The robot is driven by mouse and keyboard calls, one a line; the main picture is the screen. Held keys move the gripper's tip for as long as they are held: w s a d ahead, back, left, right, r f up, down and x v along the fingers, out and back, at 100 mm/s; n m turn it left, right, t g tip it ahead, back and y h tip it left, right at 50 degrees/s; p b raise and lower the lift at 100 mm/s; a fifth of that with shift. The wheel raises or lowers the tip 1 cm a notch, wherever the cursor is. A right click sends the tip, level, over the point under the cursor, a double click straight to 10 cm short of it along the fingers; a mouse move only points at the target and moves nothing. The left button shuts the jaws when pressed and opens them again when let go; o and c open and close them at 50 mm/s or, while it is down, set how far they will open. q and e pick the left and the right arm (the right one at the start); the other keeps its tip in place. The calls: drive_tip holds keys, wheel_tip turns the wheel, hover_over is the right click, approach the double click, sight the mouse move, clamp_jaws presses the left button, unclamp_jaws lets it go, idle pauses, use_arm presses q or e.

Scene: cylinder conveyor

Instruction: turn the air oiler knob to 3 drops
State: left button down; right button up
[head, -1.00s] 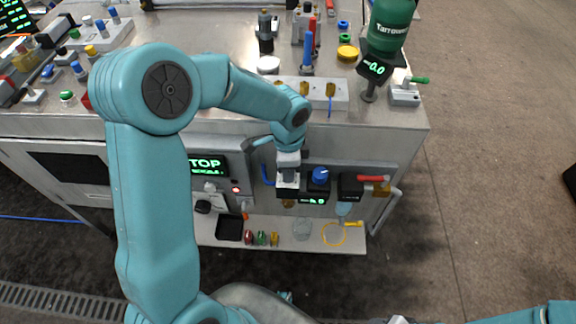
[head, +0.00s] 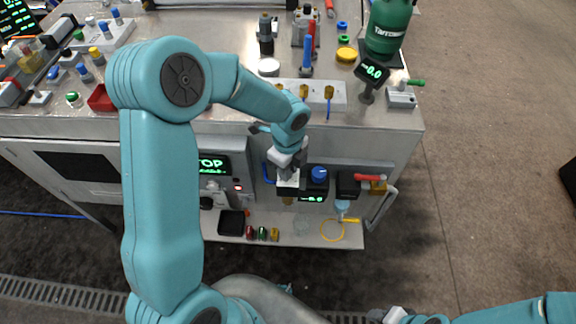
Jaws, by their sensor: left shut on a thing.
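My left gripper (head: 288,181) reaches down to the row of air units on the front of the metal bench. It is shut on the top of the leftmost unit, which I take for the air oiler. Its knob is hidden by the fingers. An amber bowl (head: 287,201) shows just below them. Close to the right stands a blue knob (head: 319,173) on a black unit with a small green display (head: 312,199), too small to read surely. My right gripper (head: 392,315) is at the bottom edge, partly cut off. Its fingers cannot be made out.
A black unit with a red lever (head: 370,177) stands right of the blue knob. A blue hose (head: 267,172) is close left of my gripper. A lower shelf (head: 275,222) holds a black tray (head: 231,222) and small coloured parts. A green bottle (head: 388,25) stands on the bench.

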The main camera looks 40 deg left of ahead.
idle(0.3)
use_arm(q)
drive_tip(key=c, duration=1)
unclamp_jaws()
wheel_tip(320, 180, up, 16)
drive_tip(key=shift+r+p, duration=0.2)
drive_tip(key=shift+p, duration=0.15)
